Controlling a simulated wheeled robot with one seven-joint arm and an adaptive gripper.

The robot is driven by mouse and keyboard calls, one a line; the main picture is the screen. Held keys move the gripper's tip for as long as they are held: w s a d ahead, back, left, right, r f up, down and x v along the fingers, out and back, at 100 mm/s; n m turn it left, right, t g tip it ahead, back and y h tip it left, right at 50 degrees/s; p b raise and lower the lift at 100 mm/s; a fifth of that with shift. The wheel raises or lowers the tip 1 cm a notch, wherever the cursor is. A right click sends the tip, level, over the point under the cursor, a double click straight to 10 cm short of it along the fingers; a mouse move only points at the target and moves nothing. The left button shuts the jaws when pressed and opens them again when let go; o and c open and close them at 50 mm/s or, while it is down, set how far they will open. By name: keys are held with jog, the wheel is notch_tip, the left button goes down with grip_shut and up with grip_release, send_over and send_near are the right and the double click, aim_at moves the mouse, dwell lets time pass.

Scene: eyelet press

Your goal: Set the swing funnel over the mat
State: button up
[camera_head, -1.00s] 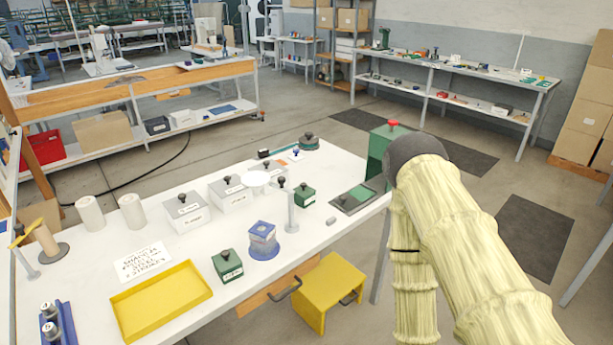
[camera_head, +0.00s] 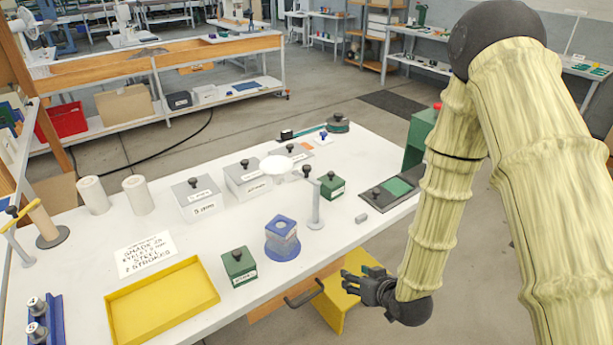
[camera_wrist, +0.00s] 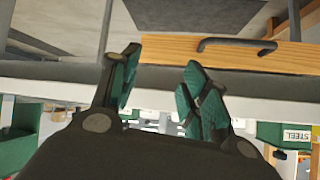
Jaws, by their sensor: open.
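The swing funnel has a white round bowl (camera_head: 276,164) on a thin grey post (camera_head: 315,205) with a round foot and a dark knob near the top. Its bowl points left, over the lidded grey boxes. The mat appears to be the green pad (camera_head: 398,186) on a dark plate at the table's right end, to the right of the post; the bowl is not over it. My gripper (camera_head: 356,279) hangs beyond the table's front edge, below and right of the post. In the wrist view, my gripper (camera_wrist: 160,82) has its green-padded fingers apart with nothing between them.
The white table (camera_head: 235,225) carries a blue stand (camera_head: 282,240), green boxes (camera_head: 239,266), a yellow tray (camera_head: 163,308) and white rolls (camera_head: 137,194). A yellow stool (camera_head: 340,310) stands under the front edge, near a drawer handle (camera_head: 304,292). A green press-like block (camera_head: 420,138) stands behind the mat.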

jog(key=w+a+r, duration=0.1)
jog(key=w+r, duration=0.1)
jog(key=w+a+r+t+y+b, duration=0.1)
jog(key=w+r, duration=0.1)
jog(key=r, duration=0.1)
jog(key=w+a+r+n+t+y, duration=0.1)
jog(key=w+r, duration=0.1)
jog(key=shift+r, duration=0.4)
jog(key=n+t+y+b, duration=0.2)
jog(key=n+t+y, duration=0.1)
jog(key=y, duration=0.1)
send_near(309, 170)
jog(key=p+x, duration=0.2)
jog(key=x, duration=0.9)
jog(key=shift+w, duration=0.25)
grip_shut()
